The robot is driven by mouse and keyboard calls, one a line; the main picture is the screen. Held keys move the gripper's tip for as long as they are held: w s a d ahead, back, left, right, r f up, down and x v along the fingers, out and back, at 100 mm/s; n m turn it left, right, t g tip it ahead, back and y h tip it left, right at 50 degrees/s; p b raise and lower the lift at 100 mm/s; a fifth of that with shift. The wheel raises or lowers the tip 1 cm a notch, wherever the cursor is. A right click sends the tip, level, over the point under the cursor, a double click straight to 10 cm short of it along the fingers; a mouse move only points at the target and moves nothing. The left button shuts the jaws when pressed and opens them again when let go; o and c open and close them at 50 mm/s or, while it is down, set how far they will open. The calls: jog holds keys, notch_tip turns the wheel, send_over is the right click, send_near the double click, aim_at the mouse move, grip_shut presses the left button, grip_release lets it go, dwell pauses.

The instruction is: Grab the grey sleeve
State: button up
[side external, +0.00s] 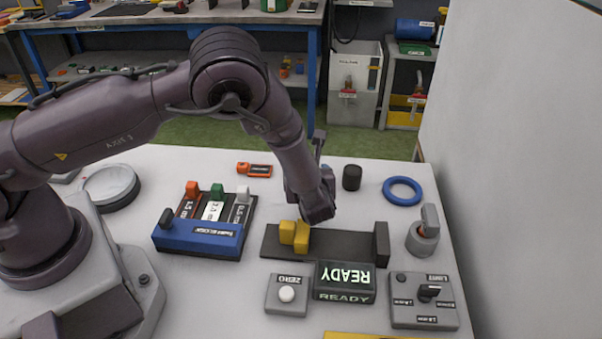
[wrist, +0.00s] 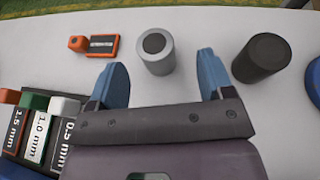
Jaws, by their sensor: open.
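The grey sleeve (wrist: 153,57) is a light grey upright cylinder with a dark round opening on top. It stands on the white table in the wrist view, ahead of my gripper (wrist: 162,72). The two blue fingers are spread apart, one to each side of its line, with nothing held. I cannot tell how high the fingers are above the table. In the side external view my gripper (side external: 317,207) is over the table behind the yellow block, and I cannot make out the sleeve there; my arm seems to hide it.
A black cylinder (wrist: 262,58) stands right of the sleeve, near the right finger. A blue ring (side external: 402,190) lies further right. An orange-and-black item (side external: 255,169) lies left. The blue-fronted rack (side external: 200,240), yellow block (side external: 295,236) on a dark rail, and READY display (side external: 345,282) are nearer.

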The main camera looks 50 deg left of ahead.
jog(key=x, duration=0.4)
jog(key=shift+s+a+f, duration=0.2)
jog(key=shift+s+a, duration=0.05)
jog(key=shift+w+a+f, duration=0.2)
jog(key=shift+w+a, duration=0.15)
jog(key=shift+a, duration=0.05)
jog(key=c, duration=1.2)
jog(key=shift+r, duration=0.1)
